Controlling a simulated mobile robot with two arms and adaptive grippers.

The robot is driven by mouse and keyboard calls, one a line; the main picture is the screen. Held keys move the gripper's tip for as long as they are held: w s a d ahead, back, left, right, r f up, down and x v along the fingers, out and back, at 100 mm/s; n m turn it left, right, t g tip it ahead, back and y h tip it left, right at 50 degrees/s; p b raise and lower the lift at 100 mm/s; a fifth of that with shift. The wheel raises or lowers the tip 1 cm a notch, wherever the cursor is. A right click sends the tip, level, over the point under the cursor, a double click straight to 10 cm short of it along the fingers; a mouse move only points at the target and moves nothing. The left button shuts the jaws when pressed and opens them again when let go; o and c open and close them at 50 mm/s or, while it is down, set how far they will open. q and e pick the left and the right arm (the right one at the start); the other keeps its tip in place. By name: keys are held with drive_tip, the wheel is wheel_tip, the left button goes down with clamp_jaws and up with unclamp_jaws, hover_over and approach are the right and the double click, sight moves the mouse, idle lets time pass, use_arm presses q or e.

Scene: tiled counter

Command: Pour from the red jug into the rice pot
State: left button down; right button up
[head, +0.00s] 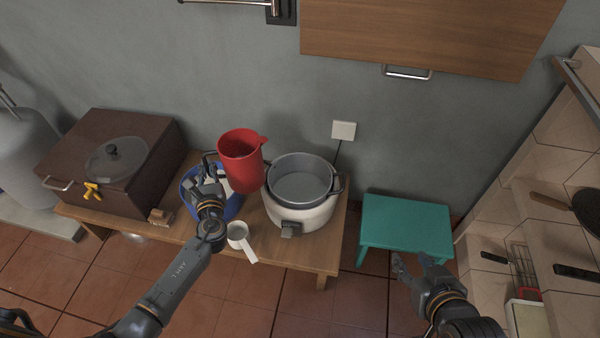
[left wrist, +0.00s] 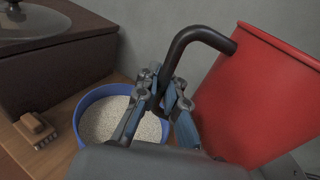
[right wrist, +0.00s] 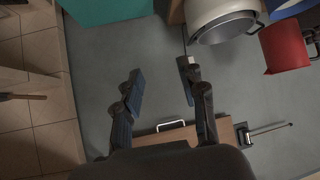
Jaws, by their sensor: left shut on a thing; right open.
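The red jug (head: 241,160) is held up in the head view, above the blue bowl and just left of the rice pot. My left gripper (head: 207,180) is shut on its dark handle, which shows clearly in the left wrist view (left wrist: 190,42). The jug looks close to upright, with its spout toward the pot; its contents are hidden. The rice pot (head: 300,182) is a grey inner pot in a white cooker (head: 300,217), open at the top, and it looks empty. My right gripper (head: 412,266) is open and empty, in front of the teal stool.
A blue bowl of white grains (left wrist: 82,112) stands on the wooden bench (head: 175,232) below the jug. A white measuring cup (head: 238,236) sits at the bench's front. A brown box (head: 70,165) stands left, a teal stool (head: 400,225) right.

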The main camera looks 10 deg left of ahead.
drive_tip(key=s+d+f+g+p, duration=0.1)
drive_tip(key=s+g+p, duration=0.1)
drive_tip(key=s, duration=0.3)
drive_tip(key=s+d+f+g+h+p, duration=0.1)
drive_tip(key=s+d+f+g+p, duration=0.1)
drive_tip(key=s+g, duration=0.2)
drive_tip(key=shift+s+d+f+g+h+p, duration=0.25)
drive_tip(key=shift+s+d+g+h+p, duration=0.05)
drive_tip(key=shift+s, duration=0.6)
